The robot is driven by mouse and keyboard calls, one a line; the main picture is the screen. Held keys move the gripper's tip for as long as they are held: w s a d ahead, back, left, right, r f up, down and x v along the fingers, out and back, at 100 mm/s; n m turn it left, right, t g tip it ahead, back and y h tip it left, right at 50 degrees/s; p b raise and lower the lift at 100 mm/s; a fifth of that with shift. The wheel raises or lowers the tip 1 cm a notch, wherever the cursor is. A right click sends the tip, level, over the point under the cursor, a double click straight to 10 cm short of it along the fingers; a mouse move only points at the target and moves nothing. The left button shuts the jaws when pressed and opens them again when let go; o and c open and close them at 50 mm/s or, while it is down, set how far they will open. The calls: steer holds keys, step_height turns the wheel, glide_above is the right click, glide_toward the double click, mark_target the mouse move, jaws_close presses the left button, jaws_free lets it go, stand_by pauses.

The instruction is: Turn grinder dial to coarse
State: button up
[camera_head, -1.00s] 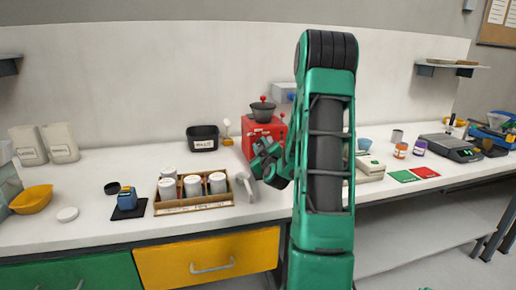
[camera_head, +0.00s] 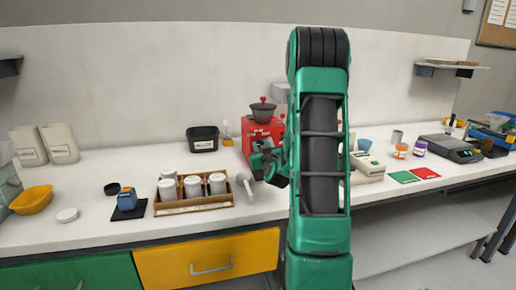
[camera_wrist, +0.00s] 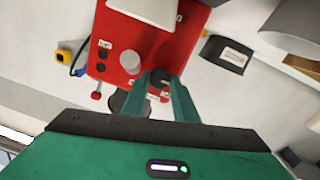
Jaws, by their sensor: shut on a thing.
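The red grinder (camera_head: 262,131) stands against the back wall on the bench, with a dark hopper on top. In the wrist view its red front (camera_wrist: 125,55) fills the upper middle, tilted in the picture. The black dial (camera_wrist: 158,79) sits on that front between the tips of my green fingers. My gripper (camera_wrist: 160,88) is shut on the dial, one finger on each side. The fingers cover part of the dial, and its pointer setting cannot be read. In the head view my gripper (camera_head: 264,160) is at the grinder's front, partly behind my arm.
A wooden tray of white-lidded jars (camera_head: 194,190) and a pale tool (camera_head: 245,186) lie just left of my gripper. A black bin (camera_head: 203,139) stands behind them. Green and red cards (camera_head: 404,176) and a scale (camera_head: 450,148) are to the right.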

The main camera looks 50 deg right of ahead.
steer(key=m, duration=0.4)
steer(key=shift+a+f+y, duration=0.25)
steer(key=shift+f+y, duration=0.1)
steer(key=shift+y, duration=0.05)
steer(key=shift+m, duration=1.1)
steer(key=shift+w, duration=0.1)
steer(key=shift+a+r, duration=0.1)
steer(key=o, duration=1.1)
steer(key=shift+c, duration=0.2)
steer(key=shift+d+r, duration=0.1)
steer(key=shift+d, duration=0.1)
